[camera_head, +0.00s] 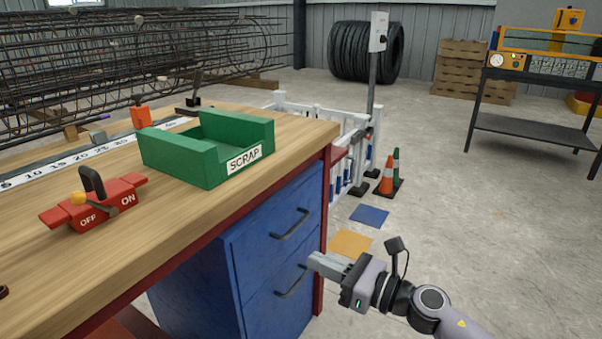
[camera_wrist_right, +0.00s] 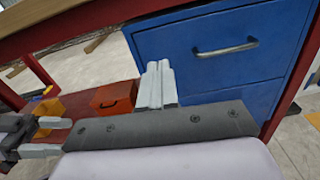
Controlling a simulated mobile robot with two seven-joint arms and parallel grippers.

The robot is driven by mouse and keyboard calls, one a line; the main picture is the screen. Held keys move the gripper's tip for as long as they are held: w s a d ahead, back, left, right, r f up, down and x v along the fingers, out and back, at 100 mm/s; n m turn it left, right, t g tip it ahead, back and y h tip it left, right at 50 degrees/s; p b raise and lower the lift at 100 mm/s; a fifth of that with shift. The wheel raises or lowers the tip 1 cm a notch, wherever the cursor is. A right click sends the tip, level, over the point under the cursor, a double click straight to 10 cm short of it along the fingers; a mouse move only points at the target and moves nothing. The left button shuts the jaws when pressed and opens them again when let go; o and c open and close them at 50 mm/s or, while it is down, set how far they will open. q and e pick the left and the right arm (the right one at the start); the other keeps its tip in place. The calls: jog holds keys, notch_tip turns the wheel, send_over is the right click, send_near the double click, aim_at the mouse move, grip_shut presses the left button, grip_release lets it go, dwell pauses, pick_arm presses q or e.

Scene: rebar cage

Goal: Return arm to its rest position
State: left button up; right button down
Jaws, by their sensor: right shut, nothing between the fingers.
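My right gripper (camera_head: 318,264) is at the lower middle of the head view, in front of the blue drawer cabinet (camera_head: 245,270) under the workbench. Its two pale fingers (camera_wrist_right: 158,82) lie together in the right wrist view, with nothing between them. The head view does not show whether the fingertips touch the cabinet. My left arm is not in the head view. In the right wrist view, what looks like my left gripper (camera_wrist_right: 52,136) shows at the left edge, with two grey fingers apart and nothing visible between them.
The wooden workbench (camera_head: 150,240) carries a green SCRAP tray (camera_head: 190,165) and a red OFF/ON switch (camera_head: 105,205). A rebar cage (camera_head: 150,50) stands behind. An orange box (camera_wrist_right: 114,98) sits on a red surface below.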

jog(key=s+d+r+m+t+h+p, duration=0.25)
jog(key=m+p, duration=0.45)
jog(key=m, duration=0.5)
jog(key=s+d+r+m+t+h+p, duration=0.2)
jog(key=s+d+m+t+h+p, duration=0.3)
jog(key=m, duration=0.6)
pick_arm(q)
jog(key=s+a+r+y+p, duration=0.1)
jog(key=a+r+p, duration=0.2)
jog(key=r+p, duration=0.3)
jog(key=s+a+r+n+g+y+p, duration=0.1)
jog(key=s+a+r+p, duration=0.1)
jog(key=r+p, duration=0.5)
jog(key=shift+s+a+r, duration=0.2)
jog(key=shift+a+r, duration=0.45)
jog(key=shift+a, duration=0.05)
pick_arm(e)
jog(key=s+d+f+m+g+h, duration=0.1)
jog(key=s+d+m+g+h, duration=0.1)
jog(key=s+m, duration=0.6)
jog(key=s+d+f+m+g+h, duration=0.1)
jog(key=s+d+m+g+h, duration=0.2)
jog(key=s+m, duration=0.5)
jog(key=d+m+g, duration=0.1)
jog(key=m+g, duration=0.1)
jog(key=m, duration=0.3)
jog(key=shift+s+d, duration=0.35)
jog(key=shift+s, duration=0.05)
jog(key=shift+g, duration=0.25)
